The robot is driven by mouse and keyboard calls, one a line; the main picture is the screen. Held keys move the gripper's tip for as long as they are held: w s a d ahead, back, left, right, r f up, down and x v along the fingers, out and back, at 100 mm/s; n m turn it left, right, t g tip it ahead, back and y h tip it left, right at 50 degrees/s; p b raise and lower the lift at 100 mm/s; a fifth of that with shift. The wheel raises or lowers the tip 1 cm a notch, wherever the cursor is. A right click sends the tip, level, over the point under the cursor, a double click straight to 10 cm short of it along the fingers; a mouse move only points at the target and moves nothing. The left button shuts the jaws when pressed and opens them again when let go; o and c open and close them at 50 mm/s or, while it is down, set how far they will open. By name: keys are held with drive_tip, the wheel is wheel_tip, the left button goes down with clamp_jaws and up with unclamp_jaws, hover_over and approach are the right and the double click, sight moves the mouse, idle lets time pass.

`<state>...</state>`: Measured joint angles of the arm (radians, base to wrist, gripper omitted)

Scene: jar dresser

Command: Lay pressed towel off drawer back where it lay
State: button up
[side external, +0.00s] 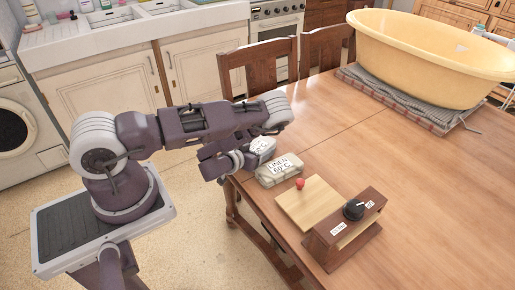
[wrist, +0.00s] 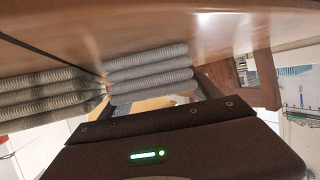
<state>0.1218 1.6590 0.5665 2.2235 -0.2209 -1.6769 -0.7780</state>
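The nearer towel (side external: 279,171) has a label that reads LINEN 60°C. My gripper (side external: 236,164) is low at the table edge, beside the towels.
The drawer adjoins a brown wooden box (side external: 345,231) with a black dial. A large yellow tub (side external: 430,62) stands on a striped cloth (side external: 400,101) at the back right. The middle of the table is clear.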

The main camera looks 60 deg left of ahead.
drive_tip(key=shift+s+r, duration=0.1)
drive_tip(key=shift+r, duration=0.1)
drive_tip(key=v, duration=0.7)
drive_tip(key=w+r+n, duration=0.1)
drive_tip(key=w+r+n+g+y, duration=0.1)
drive_tip(key=w+r, duration=0.2)
drive_tip(key=shift+w+a+r+n+g+y, duration=0.15)
drive_tip(key=shift+a+r+n+g+y, duration=0.15)
drive_tip(key=shift+r+n+g+y, duration=0.1)
drive_tip(key=d+r+g+h, duration=0.1)
drive_tip(key=d+r+h, duration=0.1)
drive_tip(key=d+r, duration=0.45)
drive_tip(key=d+r+g+h, duration=0.2)
drive_tip(key=d+r, duration=0.1)
drive_tip(key=r, duration=0.7)
drive_tip(key=s+d+r+m+h, duration=0.2)
drive_tip(key=s+d+r+m, duration=0.1)
drive_tip(key=s+d+r, duration=0.5)
drive_tip(key=s+r+m+g, duration=0.1)
drive_tip(key=s+r+m, duration=0.1)
drive_tip(key=s, duration=0.6)
drive_tip(key=s+r+m+g, duration=0.1)
drive_tip(key=s+r+m, duration=0.1)
drive_tip(key=s, duration=0.6)
drive_tip(key=shift+s+d+r+h, duration=0.2)
drive_tip(key=shift+r+h, duration=0.2)
drive_tip(key=shift+r, duration=0.25)
